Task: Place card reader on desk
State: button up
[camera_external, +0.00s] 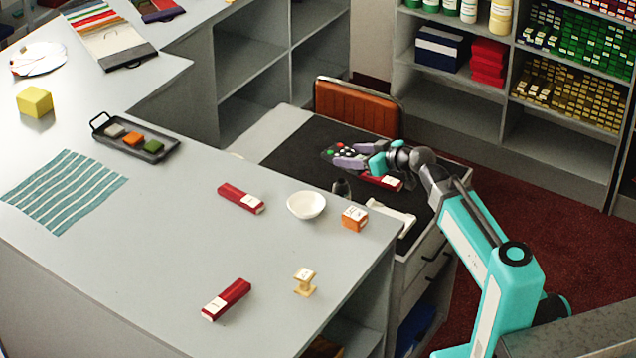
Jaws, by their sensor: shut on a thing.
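The card reader (328,153) is a dark device with small red, green and white buttons. My gripper (350,158), with pale purple fingers, is shut on it, and the fingers hide part of it. The arm reaches in from the right, and the card reader shows over the black top of the desk (290,155). I cannot tell whether the card reader touches the desk or hangs above it.
On the desk are a red box (386,182), a small dark item (341,188) and a white item (405,218). An orange chair (358,107) stands behind. The grey counter (160,230) holds a white bowl (306,205) and an orange cube (354,218) near the desk.

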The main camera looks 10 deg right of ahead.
jog(key=s+a+n+g+y, duration=0.1)
jog(key=s+a, duration=0.2)
jog(key=a, duration=0.3)
jog(key=s+a+f+n+g+y, duration=0.1)
jog(key=s+a, duration=0.2)
jog(key=a, duration=0.2)
jog(key=s+a+n+b, duration=0.1)
jog(key=s+a, duration=0.2)
jog(key=a, duration=0.3)
jog(key=shift+a+f+g+y, duration=0.3)
jog(key=shift+g+y, duration=0.1)
jog(key=s+a+n+g, duration=0.1)
jog(key=s+a, duration=0.3)
jog(key=s+a+f+n+g+y, duration=0.1)
jog(key=s+a, duration=0.3)
jog(key=a, duration=0.1)
jog(key=s+a+f+n+b, duration=0.1)
jog(key=s+a, duration=0.3)
jog(key=a, duration=0.1)
jog(key=shift+s+a+g+y, duration=0.1)
jog(key=shift+s+g+y, duration=0.2)
jog(key=shift+g+y, duration=0.1)
jog(key=shift+w+a, duration=0.1)
